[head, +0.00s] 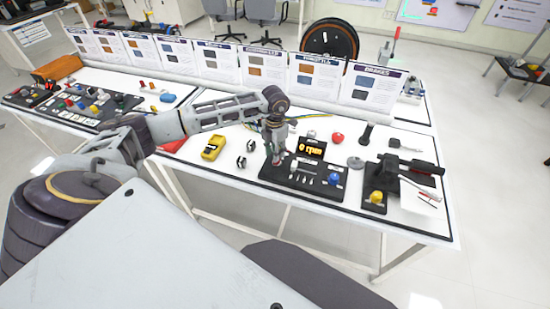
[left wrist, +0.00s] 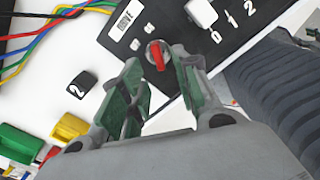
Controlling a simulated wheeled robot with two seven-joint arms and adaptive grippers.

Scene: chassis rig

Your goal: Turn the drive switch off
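The drive switch is probably the red lever (left wrist: 157,56) on a round grey base, on a black control panel (left wrist: 115,22). In the head view the black control panel (head: 300,181) lies on the white table, with an orange display (head: 311,148) that seems to read "0 rpm" and a blue knob (head: 334,179). My left gripper (head: 276,160) is low over the panel's left end. In the left wrist view my left gripper (left wrist: 158,62) is open, its green-padded fingers on either side of the red lever. I cannot tell whether they touch it. My right gripper is not in view.
A yellow meter (head: 213,147) and small black-and-white parts lie left of the panel. A red ball (head: 337,138) is behind it. A black stand with a yellow knob (head: 376,197) is to the right. Coloured cables (left wrist: 35,40) lie near the gripper.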

